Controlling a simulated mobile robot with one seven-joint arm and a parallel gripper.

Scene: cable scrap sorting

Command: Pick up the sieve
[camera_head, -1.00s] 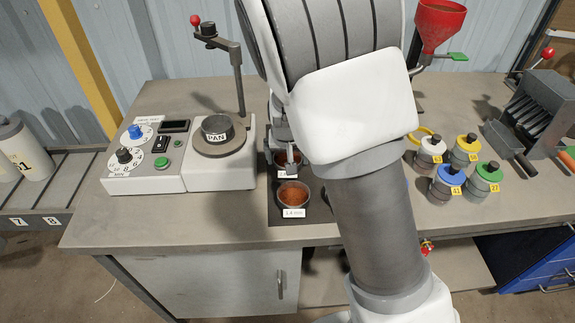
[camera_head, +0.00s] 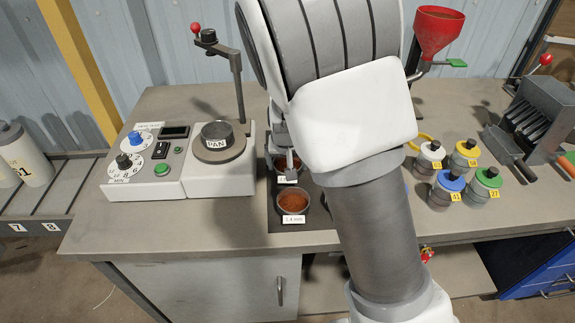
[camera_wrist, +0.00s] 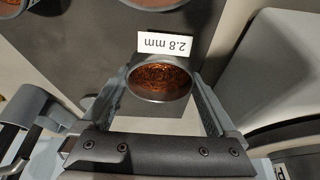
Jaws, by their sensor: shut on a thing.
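A round metal sieve (camera_wrist: 160,80) with reddish-brown grains in it and a white "2.8 mm" label sits between my gripper's fingers in the wrist view. My gripper (camera_wrist: 158,92) is shut on it, a finger at each side. In the head view my gripper (camera_head: 290,162) is partly hidden by my arm, and only part of the held sieve (camera_head: 273,166) shows beside it. I cannot tell whether the sieve touches the dark mat (camera_head: 280,226) or is just above it.
Another sieve (camera_head: 293,202) with reddish grains and its own label stands nearer the bench front. A machine with a pan (camera_head: 217,145) stands left. Several capped bottles (camera_head: 447,187) and a red funnel (camera_head: 437,32) are right. The front left bench is clear.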

